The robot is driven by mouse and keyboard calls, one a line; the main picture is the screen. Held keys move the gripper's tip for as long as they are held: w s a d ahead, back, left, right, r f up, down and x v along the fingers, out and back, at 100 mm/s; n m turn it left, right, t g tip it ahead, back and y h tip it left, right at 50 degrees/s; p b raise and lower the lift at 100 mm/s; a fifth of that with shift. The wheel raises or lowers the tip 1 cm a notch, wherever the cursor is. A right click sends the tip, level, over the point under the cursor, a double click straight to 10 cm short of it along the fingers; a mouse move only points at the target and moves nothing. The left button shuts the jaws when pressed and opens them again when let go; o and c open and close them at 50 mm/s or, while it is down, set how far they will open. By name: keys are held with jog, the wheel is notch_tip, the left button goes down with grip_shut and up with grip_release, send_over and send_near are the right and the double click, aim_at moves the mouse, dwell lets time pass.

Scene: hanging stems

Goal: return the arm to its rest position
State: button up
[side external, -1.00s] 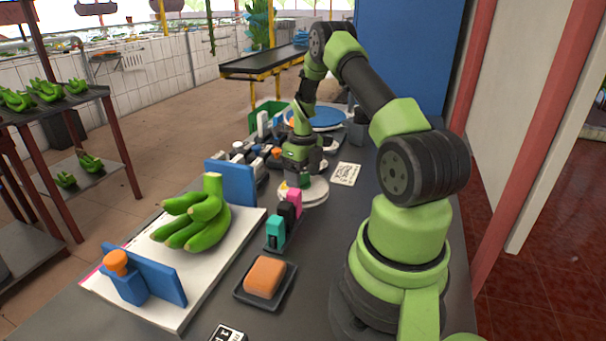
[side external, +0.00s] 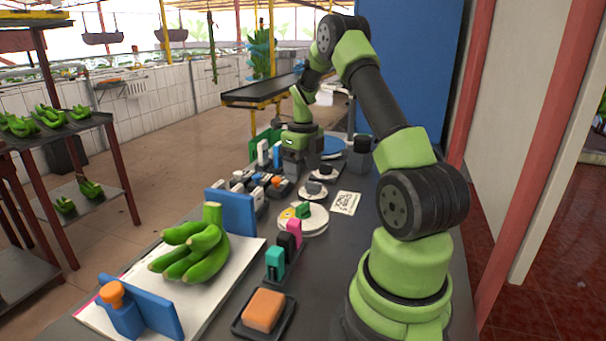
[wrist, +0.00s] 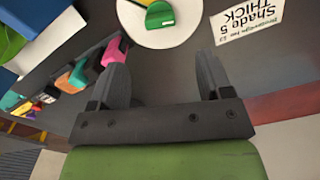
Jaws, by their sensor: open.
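My arm reaches over the dark bench toward its far end. In the side view my gripper (side external: 299,160) is above the bench, beyond the round white disc (side external: 315,222). The wrist view shows my gripper (wrist: 163,64) open, with its two dark fingers well apart and nothing between them. A small green block (wrist: 160,13) lies on the white disc (wrist: 140,36), ahead of the fingers and apart from them.
A green banana bunch (side external: 192,250) lies on a white board with blue uprights. A holder has teal (side external: 275,263), black and pink pieces. An orange block (side external: 263,309) sits in a dark tray. Small items crowd the bench left of my gripper. A printed card (side external: 346,203) lies flat.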

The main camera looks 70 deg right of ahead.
dwell(0.3)
jog(key=w+a+r+n+t, duration=0.2)
jog(key=a+r+n+t, duration=0.1)
jog(key=a+r+n, duration=1.2)
jog(key=s+a+r+n+t+y, duration=0.1)
jog(key=s+a+n+t, duration=0.1)
jog(key=s+a+n, duration=0.4)
jog(key=s+a+r+n+t+y, duration=0.1)
jog(key=s+a+n, duration=0.4)
jog(key=a+n, duration=0.5)
jog(key=r+n+t, duration=0.1)
jog(key=n, duration=0.3)
jog(key=shift+s+a+n, duration=0.15)
jog(key=shift+s+n, duration=0.15)
jog(key=shift+s, duration=0.05)
